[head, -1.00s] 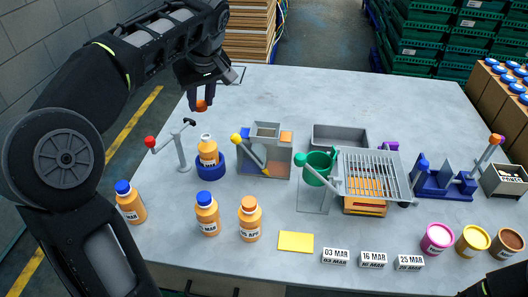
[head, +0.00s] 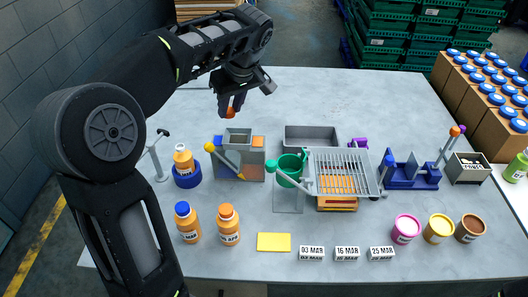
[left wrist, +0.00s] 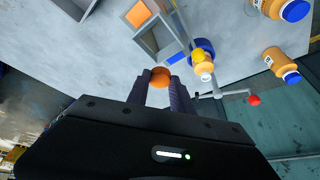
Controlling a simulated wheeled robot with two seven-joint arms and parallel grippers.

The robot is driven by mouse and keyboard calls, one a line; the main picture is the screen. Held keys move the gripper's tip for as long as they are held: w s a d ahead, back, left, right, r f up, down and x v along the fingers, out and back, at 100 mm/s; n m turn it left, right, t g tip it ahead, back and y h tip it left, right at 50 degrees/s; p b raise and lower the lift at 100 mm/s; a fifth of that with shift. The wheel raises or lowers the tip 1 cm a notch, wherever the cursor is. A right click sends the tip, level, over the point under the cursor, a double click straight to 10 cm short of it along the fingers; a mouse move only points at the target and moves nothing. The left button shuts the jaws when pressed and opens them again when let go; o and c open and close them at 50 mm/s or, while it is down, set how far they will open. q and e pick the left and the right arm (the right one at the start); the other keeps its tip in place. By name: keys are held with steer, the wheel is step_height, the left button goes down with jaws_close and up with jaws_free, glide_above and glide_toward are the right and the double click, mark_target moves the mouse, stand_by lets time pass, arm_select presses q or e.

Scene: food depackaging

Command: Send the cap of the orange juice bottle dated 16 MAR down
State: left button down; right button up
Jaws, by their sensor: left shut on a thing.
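My left gripper (head: 230,108) is shut on an orange cap (head: 230,113) and holds it in the air behind and above the grey chute box (head: 236,166). The cap also shows between the fingertips in the left wrist view (left wrist: 160,78), near the box's open top (left wrist: 147,42). The box has a blue patch (left wrist: 177,58), an orange patch (left wrist: 138,14) and a lever with a yellow knob (head: 209,147). The uncapped orange juice bottle (head: 184,163) stands upright in a blue ring holder (head: 187,181); its label reads MAR, the day unclear. My right gripper is not in view.
Capped bottles with a blue cap (head: 188,224) and an orange cap (head: 228,226) stand in front. A grey tray (head: 311,137), green cup (head: 289,170) and wire rack (head: 341,170) lie right of the box. Date blocks (head: 346,254) line the front. The table's back is clear.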

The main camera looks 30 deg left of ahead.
arm_select(q)
steer(key=shift+w+d+f, duration=0.1)
steer(key=shift+w+f, duration=0.05)
steer(key=shift+n, duration=0.3)
steer(key=shift+f, duration=0.1)
steer(key=b, duration=0.4)
glide_above(229, 137)
steer(key=d, duration=0.2)
steer(key=shift+f, duration=2.9)
steer(key=shift+s, duration=0.3)
steer(key=c, duration=1)
jaws_free()
steer(key=shift+c, duration=0.2)
